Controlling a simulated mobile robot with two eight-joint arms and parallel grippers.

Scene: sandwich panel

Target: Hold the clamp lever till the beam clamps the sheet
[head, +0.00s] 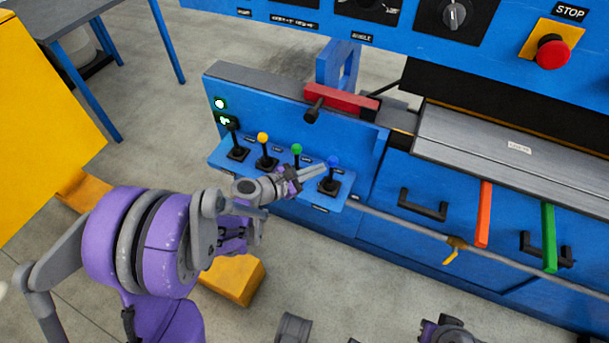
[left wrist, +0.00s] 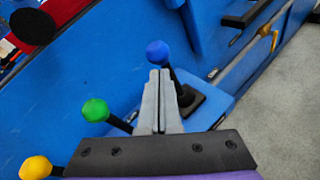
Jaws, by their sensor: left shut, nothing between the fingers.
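A row of levers stands on a blue shelf (head: 225,155) of the machine. They have a black knob (head: 232,125), a yellow knob (head: 262,137), a green knob (head: 296,149) and a blue knob (head: 333,160). Their labels are too small to read, so I cannot tell which is the clamp lever. My left gripper (head: 325,168) is shut and empty, its tips right by the blue-knobbed lever. In the left wrist view the closed fingers (left wrist: 158,80) point at the blue knob (left wrist: 158,53); I cannot tell whether they touch. My right gripper's fingers are not seen.
A red block (head: 340,97) sits on the machine's rail above the levers. A grey bed (head: 470,140) lies to the right, with orange (head: 484,213) and green (head: 549,236) bars below. A red stop button (head: 553,52) is top right. Yellow panels (head: 45,120) stand left.

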